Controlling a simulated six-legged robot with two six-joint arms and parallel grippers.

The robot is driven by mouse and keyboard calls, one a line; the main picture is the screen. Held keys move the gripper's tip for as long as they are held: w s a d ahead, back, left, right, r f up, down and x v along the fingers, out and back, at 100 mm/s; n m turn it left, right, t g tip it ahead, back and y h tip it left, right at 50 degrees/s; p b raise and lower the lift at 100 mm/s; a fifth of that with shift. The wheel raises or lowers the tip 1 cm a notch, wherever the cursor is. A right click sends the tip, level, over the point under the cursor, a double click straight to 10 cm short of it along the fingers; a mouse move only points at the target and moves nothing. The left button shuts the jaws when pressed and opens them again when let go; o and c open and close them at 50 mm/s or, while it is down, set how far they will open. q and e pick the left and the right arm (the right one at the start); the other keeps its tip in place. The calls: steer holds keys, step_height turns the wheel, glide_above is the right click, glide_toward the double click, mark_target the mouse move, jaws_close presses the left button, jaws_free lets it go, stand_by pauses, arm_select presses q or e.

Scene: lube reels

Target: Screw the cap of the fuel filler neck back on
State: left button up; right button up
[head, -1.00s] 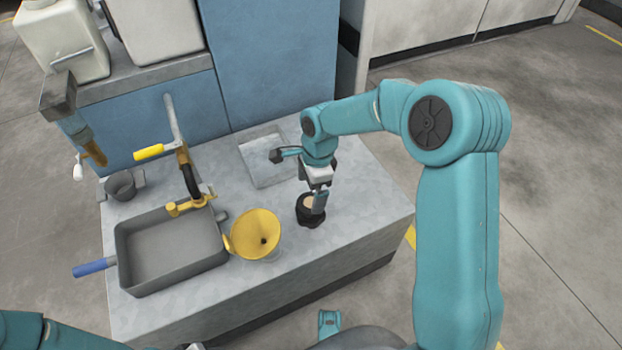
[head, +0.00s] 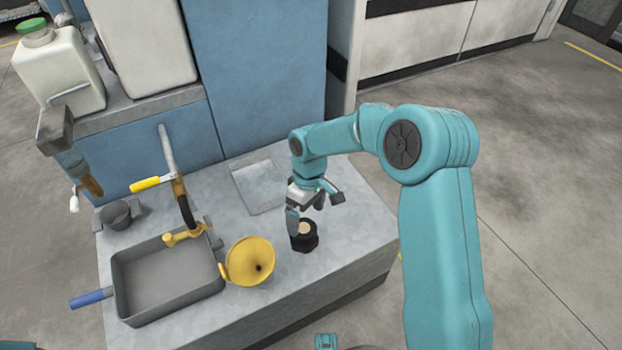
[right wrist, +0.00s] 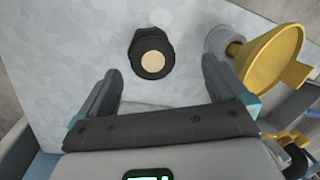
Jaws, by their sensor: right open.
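A black, round fitting with a tan disc on top (head: 304,236) stands upright on the grey bench top; it looks like the capped fuel filler neck. It also shows in the right wrist view (right wrist: 152,56). I cannot tell how tightly the cap sits. My right gripper (head: 299,214) is just above the fitting, partly in front of its far left edge. In the right wrist view its two fingers (right wrist: 160,66) are spread wide with nothing held, and the fitting lies beyond the tips. My left gripper is out of view.
A yellow funnel (head: 249,262) stands close left of the fitting, beside a grey tray (head: 165,280) with a blue handle. A yellow-handled hose tool (head: 178,195), a small grey cup (head: 118,215) and a shallow square recess (head: 258,184) lie behind. The bench right of the fitting is clear.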

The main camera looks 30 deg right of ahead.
step_height(320, 180, up, 5)
steer(key=d+n, duration=0.1)
steer(key=n, duration=1.2)
steer(key=n+p, duration=0.2)
glide_toward(303, 228)
steer(key=shift+t, duration=0.4)
steer(key=f+b, duration=0.1)
steer(key=f, duration=0.1)
steer(key=f+b, duration=0.2)
steer(key=s+f+b, duration=0.1)
steer(key=f+b, duration=0.1)
steer(key=f, duration=0.1)
steer(key=shift+a, duration=0.3)
steer(key=shift+a+f+b, duration=0.15)
steer(key=shift+f+b, duration=0.15)
steer(key=shift+f, duration=0.4)
steer(key=shift+c, duration=0.3)
steer(key=c, duration=1)
steer(key=m+b, duration=0.1)
steer(key=m, duration=0.2)
steer(key=shift+f+t, duration=0.1)
steer(key=shift+t, duration=0.2)
steer(key=shift+c, duration=0.2)
steer(key=shift+m, duration=1)
